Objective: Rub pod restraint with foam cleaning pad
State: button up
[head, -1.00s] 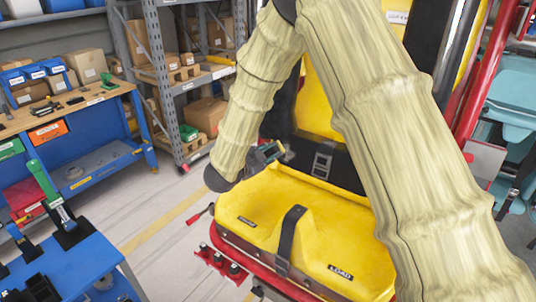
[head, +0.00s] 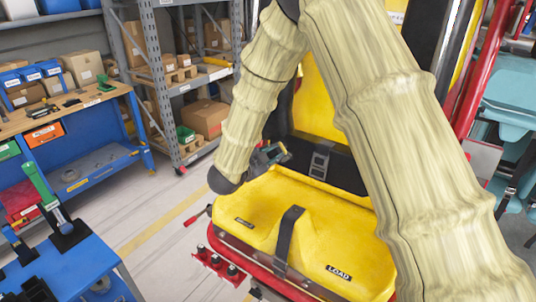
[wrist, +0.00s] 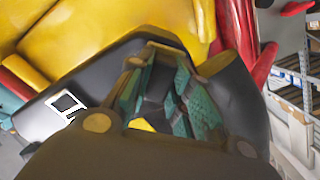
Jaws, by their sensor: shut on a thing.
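The yellow pod seat (head: 330,225) has a black band with a buckle (head: 318,166) across its back, which looks like the pod restraint (head: 345,172). The black band shows large in the wrist view (wrist: 95,85), with its pale buckle (wrist: 67,104) at the left. My gripper (head: 270,155) is just left of the band, above the seat's back left corner. In the wrist view its teal-lined fingers (wrist: 170,95) are shut around a dark piece (wrist: 155,88), probably the foam cleaning pad. The fingers hide most of it. I cannot tell whether it touches the band.
A second black strap (head: 290,235) runs over the seat's front. A red frame (head: 225,265) edges the seat. A blue cart (head: 75,265) stands at the lower left, a workbench (head: 90,100) and shelves (head: 175,80) behind.

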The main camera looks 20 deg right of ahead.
jog(key=shift+s+d+b, duration=0.25)
jog(key=shift+s+d, duration=0.75)
jog(key=shift+s, duration=0.25)
jog(key=shift+s+d+b, duration=0.2)
jog(key=shift+s+d, duration=0.75)
jog(key=shift+s, duration=0.25)
jog(key=shift+w+a, duration=0.1)
jog(key=shift+w+a, duration=0.75)
jog(key=shift+w, duration=0.25)
jog(key=shift+w+a, duration=0.8)
jog(key=shift+w, duration=0.2)
jog(key=shift+w+a, duration=0.75)
jog(key=shift+w, duration=0.25)
jog(key=shift+r, duration=0.45)
jog(key=shift+s+d+b, duration=0.25)
jog(key=shift+s+d, duration=1)
jog(key=shift+s, duration=0.3)
jog(key=shift+s+d+b, duration=0.2)
jog(key=shift+s+d, duration=1.05)
jog(key=shift+s, duration=0.25)
jog(key=shift+w+a, duration=0.8)
jog(key=shift+w, duration=0.25)
jog(key=shift+w+a, duration=0.75)
jog(key=shift+w, duration=0.25)
jog(key=shift+w+a, duration=0.8)
jog(key=shift+w, duration=0.25)
jog(key=shift+a, duration=0.15)
